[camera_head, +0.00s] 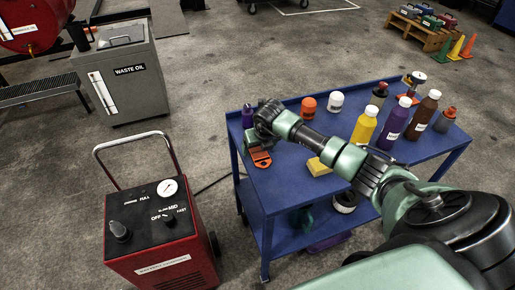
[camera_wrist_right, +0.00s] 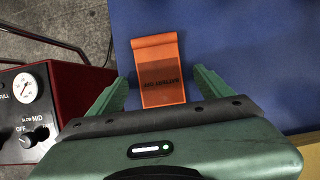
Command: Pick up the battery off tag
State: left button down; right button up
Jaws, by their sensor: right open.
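The battery off tag (camera_wrist_right: 160,62) is a flat orange tag with dark lettering, lying on the blue cart top near its left edge. In the head view the tag (camera_head: 261,159) shows just in front of my right gripper (camera_head: 257,150), partly hidden by it. In the right wrist view my right gripper (camera_wrist_right: 160,80) is open, with one green finger on each side of the tag. The tag's lower part lies between the fingers and nothing is gripped. I cannot tell the gap between fingertips and cart top. My left gripper is not in view.
The blue cart (camera_head: 285,186) holds several bottles at its back and right, and a yellow block (camera_head: 319,167) in the middle. A red charger (camera_head: 163,235) with a tall handle stands left of the cart. A grey waste oil bin (camera_head: 128,80) stands behind.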

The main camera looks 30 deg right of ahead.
jog(key=shift+f, duration=0.1)
dwell(0.4)
jog(key=c, duration=1.5)
jog(key=shift+o, duration=0.2)
